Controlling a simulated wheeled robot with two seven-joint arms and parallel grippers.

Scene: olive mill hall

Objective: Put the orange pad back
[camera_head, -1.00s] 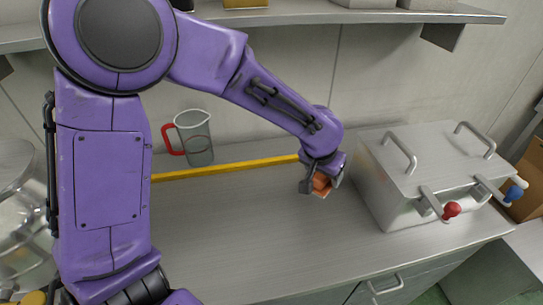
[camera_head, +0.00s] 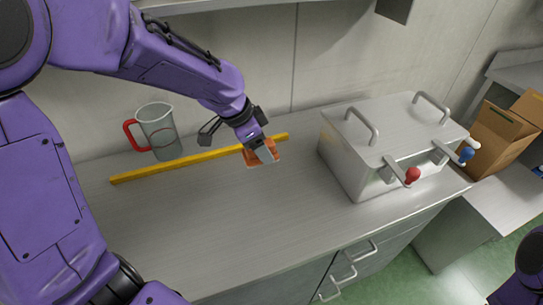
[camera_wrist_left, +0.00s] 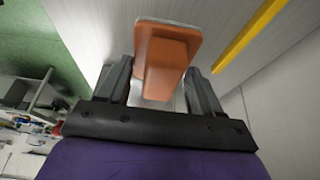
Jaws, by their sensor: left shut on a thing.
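The orange pad (camera_head: 262,154) is a block with a pale face on one side, held at the end of my left arm. My left gripper (camera_head: 257,146) is shut on it, near the right end of a yellow bar on the steel counter. In the left wrist view, the pad (camera_wrist_left: 165,52) sits between the two dark fingers of the left gripper (camera_wrist_left: 161,88), and its wider end sticks out past them. I cannot tell how far it is above the counter (camera_head: 225,215). My right gripper is not in view.
A steel box (camera_head: 345,165) with handles and red and blue knobs stands right of the gripper. A clear jug (camera_head: 160,133) with a red handle stands behind the yellow bar (camera_head: 190,161). The counter's front middle is clear. A cardboard box (camera_head: 497,140) is at far right.

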